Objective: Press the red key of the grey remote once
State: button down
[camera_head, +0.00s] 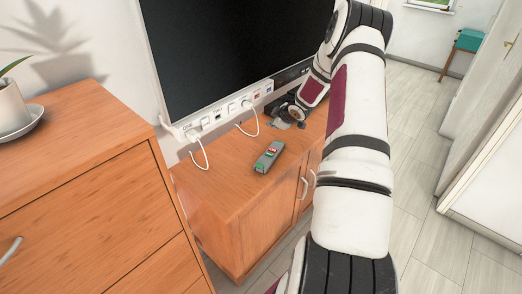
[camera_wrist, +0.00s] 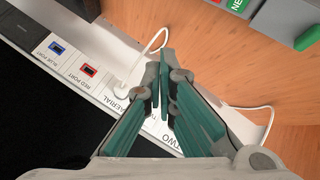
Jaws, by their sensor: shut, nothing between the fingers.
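The grey remote (camera_head: 266,160) lies on the wooden cabinet top below the television in the head view. Red, green and white marks show on it, too small to read. In the wrist view part of a grey body, likely the remote (camera_wrist: 277,22), is cut off at the top right. It bears a green key and a green label; a sliver of red shows at the top edge. My gripper (camera_wrist: 162,68) is shut and empty, its fingertips apart from the remote. In the head view my gripper (camera_head: 284,120) is beyond the remote, near the television's lower edge.
The television (camera_head: 225,50) has a white port strip (camera_head: 222,112) along its bottom, with plugged white cables (camera_head: 199,153). The wrist view shows a red port (camera_wrist: 89,70) and a blue port (camera_wrist: 55,47) there. A wooden dresser (camera_head: 85,170) stands left. Cabinet top around the remote is clear.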

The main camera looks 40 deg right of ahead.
jog(key=shift+w+a+f, duration=0.15)
jog(key=shift+w+f, duration=0.05)
jog(key=shift+f, duration=0.4)
jog(key=shift+f, duration=0.15)
jog(key=b, duration=0.5)
send_over(271, 150)
notch_tip(271, 150, down, 7)
jog(key=shift+r, duration=0.1)
jog(key=shift+s+f, duration=0.15)
jog(key=shift+f, duration=0.75)
jog(key=shift+f+b, duration=0.15)
jog(key=shift+b, duration=0.15)
jog(key=shift+f, duration=0.25)
